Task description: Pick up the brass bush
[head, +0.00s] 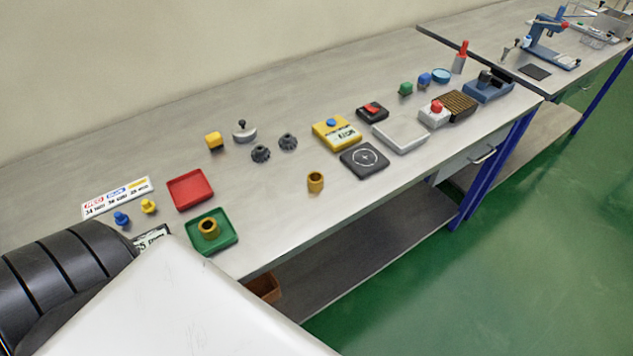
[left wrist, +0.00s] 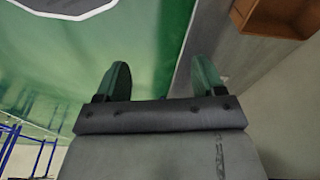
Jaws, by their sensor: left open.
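Two brass-coloured hollow pieces show in the head view, and I cannot tell for certain which one is the brass bush. One is a short upright brass cylinder (head: 315,182) standing alone on the bench near its front edge. The other is a wider brass ring (head: 209,228) sitting in a green tray. My left gripper (left wrist: 160,72) shows only in the left wrist view, with its two green fingers apart and nothing between them. It faces the floor and lower shelf, away from both brass pieces. My right gripper is not in view.
A red tray (head: 190,189) lies behind the green tray (head: 226,248). Dark knobs (head: 261,154), a yellow device (head: 336,132) and a black round-marked plate (head: 364,159) stand farther along the bench (head: 270,220). The bench around the lone cylinder is clear. A brown box (left wrist: 275,22) sits below.

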